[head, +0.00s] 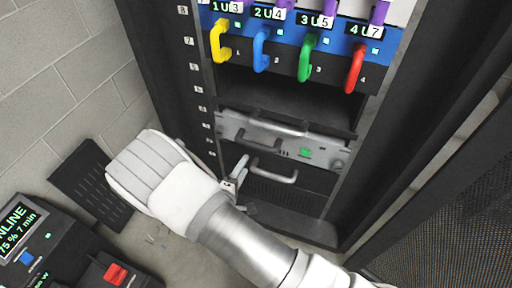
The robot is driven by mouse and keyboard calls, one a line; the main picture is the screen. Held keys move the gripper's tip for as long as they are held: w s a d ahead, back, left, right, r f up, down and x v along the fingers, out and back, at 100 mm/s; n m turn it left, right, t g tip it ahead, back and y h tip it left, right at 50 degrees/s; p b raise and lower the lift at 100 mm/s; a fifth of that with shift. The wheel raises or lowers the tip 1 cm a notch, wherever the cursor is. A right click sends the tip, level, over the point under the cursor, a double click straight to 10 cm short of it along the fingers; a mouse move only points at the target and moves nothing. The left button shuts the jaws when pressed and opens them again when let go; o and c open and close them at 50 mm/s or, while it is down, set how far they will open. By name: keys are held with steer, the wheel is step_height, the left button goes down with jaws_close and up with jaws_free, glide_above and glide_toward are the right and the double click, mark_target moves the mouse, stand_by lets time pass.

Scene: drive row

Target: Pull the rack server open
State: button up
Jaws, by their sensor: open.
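The rack server, a silver-grey unit (325,153) with a small green light, sits low in the black rack in the head view. Grey bar handles (276,125) cross its front. Another grey handle (276,174) shows just below it, in front of a dark perforated panel. My gripper (241,187) is open at the left of this lower handle, low in front of the rack. Its fingers are small and partly hidden by my wrist, and no thing shows between them. I cannot tell whether a finger touches the lower handle.
Yellow (219,42), blue (261,50), green (306,60) and red (355,69) handles stand out above an empty dark bay (285,92). A black console (65,245) stands at lower left. A mesh door (445,230) stands at right. A brick wall is at left.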

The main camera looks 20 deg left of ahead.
mark_target(255, 148)
steer(key=b+x, duration=0.2)
steer(key=x, duration=1)
steer(key=shift+d, duration=0.1)
steer(key=shift+c, duration=0.2)
jaws_close()
steer(key=shift+s, duration=0.1)
stand_by(0.7)
